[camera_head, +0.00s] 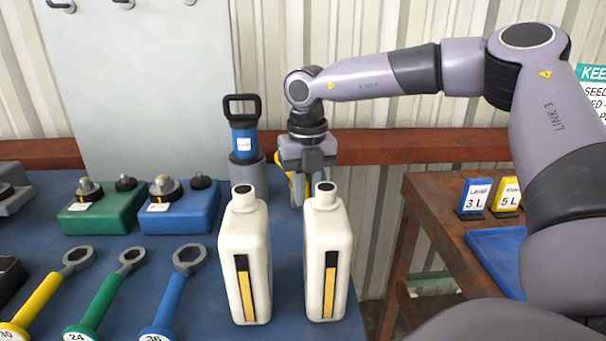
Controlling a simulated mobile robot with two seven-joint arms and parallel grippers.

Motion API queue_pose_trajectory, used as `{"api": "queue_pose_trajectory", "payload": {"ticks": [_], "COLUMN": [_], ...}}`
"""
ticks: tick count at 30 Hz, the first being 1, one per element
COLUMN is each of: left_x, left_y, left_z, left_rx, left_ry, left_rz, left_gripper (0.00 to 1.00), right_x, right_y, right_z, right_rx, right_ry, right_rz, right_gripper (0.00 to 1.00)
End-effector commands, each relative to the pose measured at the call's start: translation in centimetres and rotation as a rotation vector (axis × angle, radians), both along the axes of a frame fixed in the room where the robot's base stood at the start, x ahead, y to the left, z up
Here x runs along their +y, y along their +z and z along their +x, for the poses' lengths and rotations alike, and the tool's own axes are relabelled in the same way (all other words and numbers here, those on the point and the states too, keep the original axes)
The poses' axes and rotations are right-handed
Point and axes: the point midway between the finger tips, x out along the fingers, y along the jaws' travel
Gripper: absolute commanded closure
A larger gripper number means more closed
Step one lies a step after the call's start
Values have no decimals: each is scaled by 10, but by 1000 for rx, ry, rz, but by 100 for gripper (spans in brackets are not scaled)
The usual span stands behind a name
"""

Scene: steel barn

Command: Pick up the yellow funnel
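My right gripper (304,185) points down behind the two white bottles, near the back edge of the blue-topped table. A yellow piece (292,181), which looks like part of the yellow funnel, shows at the gripper's fingers. Most of it is hidden by the gripper and the bottles, so its full shape is not clear. I cannot tell whether the fingers are closed on it or only around it. My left gripper is not in view.
Two white bottles (245,262) (328,262) stand upright in front of the gripper. A blue tool with a black handle (243,138) stands left of it in a grey holder (247,172). Wrenches and green and blue blocks lie left. A rusty table with a blue tray (497,254) stands right.

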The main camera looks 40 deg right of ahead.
Motion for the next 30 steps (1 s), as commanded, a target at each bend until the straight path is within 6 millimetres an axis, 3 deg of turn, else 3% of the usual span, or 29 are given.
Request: {"api": "queue_pose_trajectory", "payload": {"ticks": [11,17,23,30], "left_x": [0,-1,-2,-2], "left_y": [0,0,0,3], "left_z": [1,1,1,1], "left_rx": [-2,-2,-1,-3], "left_ry": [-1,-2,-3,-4], "left_rz": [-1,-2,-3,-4], "left_gripper": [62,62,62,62], "right_x": [0,0,0,0], "right_y": [1,13,46,106], "right_z": [0,1,1,1], "right_rx": [-2,-5,-7,-7], "right_ry": [0,-1,-1,-1], "right_rz": [0,-2,-3,-3], "right_gripper": [100,100,100,100]}}
